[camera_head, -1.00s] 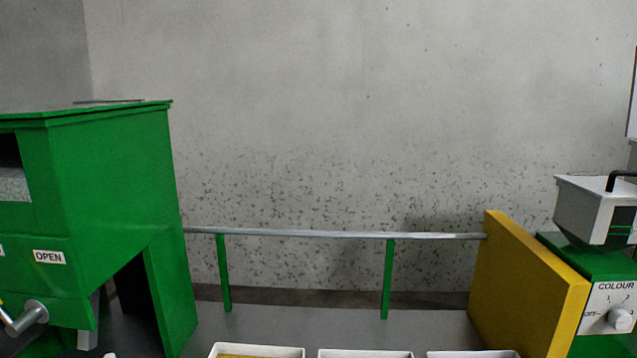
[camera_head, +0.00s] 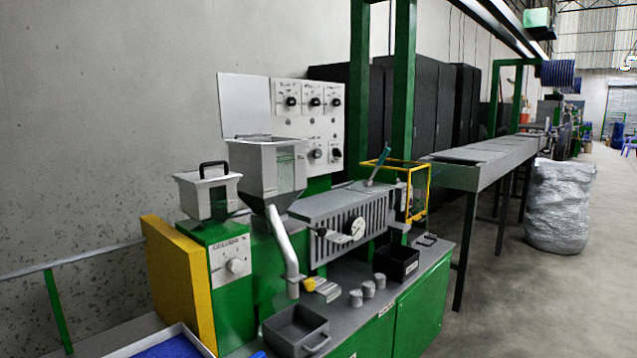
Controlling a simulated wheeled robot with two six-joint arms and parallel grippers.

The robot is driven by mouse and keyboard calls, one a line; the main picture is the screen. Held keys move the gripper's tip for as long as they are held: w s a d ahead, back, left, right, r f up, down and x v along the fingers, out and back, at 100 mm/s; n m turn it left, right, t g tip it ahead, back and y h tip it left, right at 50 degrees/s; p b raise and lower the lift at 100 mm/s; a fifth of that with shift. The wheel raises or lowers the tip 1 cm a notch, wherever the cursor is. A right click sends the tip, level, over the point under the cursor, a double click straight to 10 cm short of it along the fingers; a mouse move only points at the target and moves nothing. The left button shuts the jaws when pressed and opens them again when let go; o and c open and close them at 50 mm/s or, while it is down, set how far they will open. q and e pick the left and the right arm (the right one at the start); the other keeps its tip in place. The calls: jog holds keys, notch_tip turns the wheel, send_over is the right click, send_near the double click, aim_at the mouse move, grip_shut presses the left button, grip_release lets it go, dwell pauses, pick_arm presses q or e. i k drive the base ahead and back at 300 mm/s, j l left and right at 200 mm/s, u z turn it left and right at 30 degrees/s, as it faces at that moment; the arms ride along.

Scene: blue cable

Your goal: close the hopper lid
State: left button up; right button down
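A grey metal hopper (camera_head: 265,172) stands on the green machine in the middle left of the head view. It has a small window in its front right face and a pale pipe below it. A smaller grey hopper (camera_head: 205,196) with a black handle sits to the left, above the COLOUR dial box. Neither of my grippers is in view.
A yellow panel (camera_head: 178,285) stands left of the colour box. A control board with knobs (camera_head: 313,116) rises behind the hopper. A grey open bin (camera_head: 295,330) and a black bin (camera_head: 396,263) stand on the bench. Open floor (camera_head: 540,305) lies to the right.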

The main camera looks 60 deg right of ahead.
aim_at(244, 101)
jog(key=i+j+z, duration=0.1)
jog(key=z, duration=0.35)
jog(key=j+z, duration=0.2)
jog(key=z, duration=0.25)
jog(key=j+z, duration=0.15)
jog(key=z, duration=0.3)
jog(key=j+z, duration=0.2)
jog(key=z, duration=0.25)
jog(key=i+j, duration=0.1)
jog(key=i, duration=0.4)
